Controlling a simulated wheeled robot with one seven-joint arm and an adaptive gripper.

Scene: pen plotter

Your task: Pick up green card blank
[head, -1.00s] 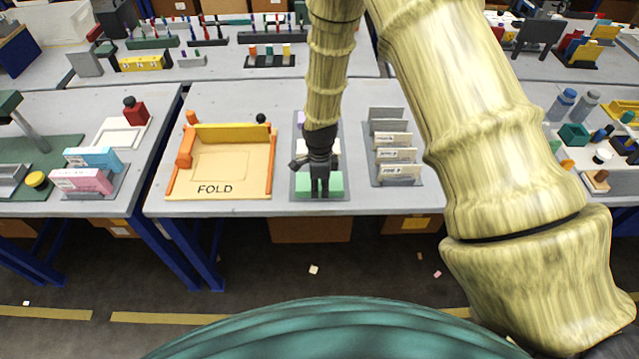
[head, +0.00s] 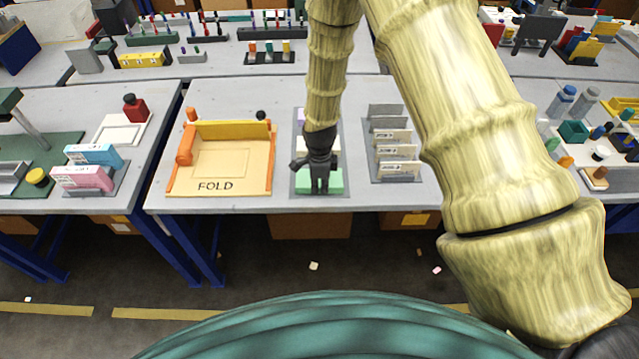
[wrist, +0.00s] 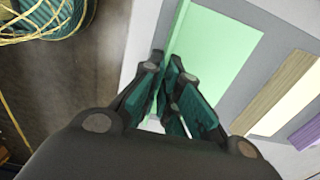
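The green card blank (head: 334,184) sits at the front end of a grey holder (head: 299,124), partly hidden behind my gripper. In the wrist view, the green card blank (wrist: 222,42) has a broad pale face and a narrow darker strip along its left side. My gripper (head: 320,190) points down at the card from above. In the wrist view, the gripper's teal-padded fingers (wrist: 172,68) are drawn close together, with the card's left edge running in between the tips. They look shut on that edge, though the contact is partly hidden. The card still sits at the holder.
Left of the holder is a wooden FOLD tray (head: 215,187) with a yellow bar (head: 232,130). Right of it, a grey rack (head: 404,178) holds labelled cards. Cream and purple blanks (wrist: 292,95) lie beside the green one. The table's front edge is close by.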

